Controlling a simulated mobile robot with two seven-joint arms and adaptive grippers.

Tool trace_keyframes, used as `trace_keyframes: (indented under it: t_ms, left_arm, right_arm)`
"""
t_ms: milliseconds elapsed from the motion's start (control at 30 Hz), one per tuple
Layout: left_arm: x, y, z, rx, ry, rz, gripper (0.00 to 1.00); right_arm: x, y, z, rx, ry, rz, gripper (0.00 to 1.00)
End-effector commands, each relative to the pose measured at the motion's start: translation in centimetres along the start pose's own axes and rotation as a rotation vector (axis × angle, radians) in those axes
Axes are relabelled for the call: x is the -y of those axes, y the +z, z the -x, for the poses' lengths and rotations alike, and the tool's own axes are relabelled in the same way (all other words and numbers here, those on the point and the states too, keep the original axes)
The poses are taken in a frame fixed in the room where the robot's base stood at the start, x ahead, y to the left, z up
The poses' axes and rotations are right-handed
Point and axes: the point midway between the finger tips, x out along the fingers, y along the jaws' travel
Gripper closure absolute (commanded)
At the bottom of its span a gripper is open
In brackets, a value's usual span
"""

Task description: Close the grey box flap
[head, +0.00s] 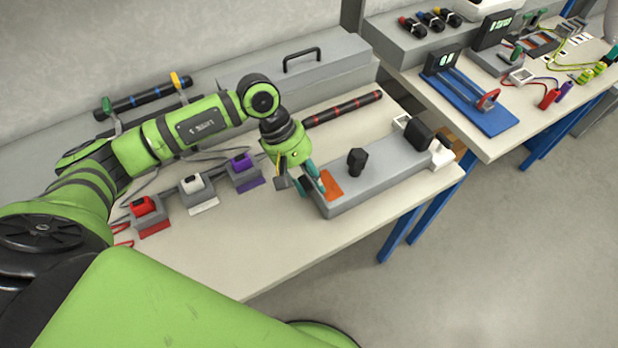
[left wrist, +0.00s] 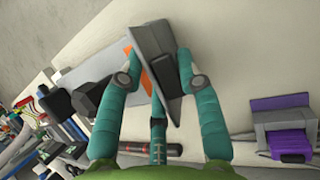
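The grey box (head: 385,170) lies on the near bench, with an orange patch (head: 331,184) on top at its left end and a black knob (head: 357,161). The grey flap (left wrist: 160,55) stands up beside the orange patch in the left wrist view; in the head view only a small part of the flap (head: 281,183) shows beside the gripper. My left gripper (head: 308,180) is at that end of the box. Its teal fingers (left wrist: 157,75) are spread on both sides of the flap; the right finger looks close to it, contact unclear. My right gripper is out of view.
Red (head: 143,206), white (head: 194,184) and purple (head: 240,161) switches on grey blocks stand left of the gripper. A black red-banded rod (head: 343,108) lies behind the box. A long grey case (head: 305,72) stands at the back. The bench front is clear.

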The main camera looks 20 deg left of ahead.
Motion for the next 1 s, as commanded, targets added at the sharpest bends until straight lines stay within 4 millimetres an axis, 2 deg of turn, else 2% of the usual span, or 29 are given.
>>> trace_keyframes:
  t_ms: [367, 1000]
  left_arm:
    - [-0.5, -0.1, -0.2, -0.001, -0.073, 0.026, 0.98]
    - [-2.7, -0.3, -0.9, -0.002, -0.477, 0.197, 0.98]
  right_arm:
    - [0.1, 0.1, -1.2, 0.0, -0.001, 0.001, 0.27]
    - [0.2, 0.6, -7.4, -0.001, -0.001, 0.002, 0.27]
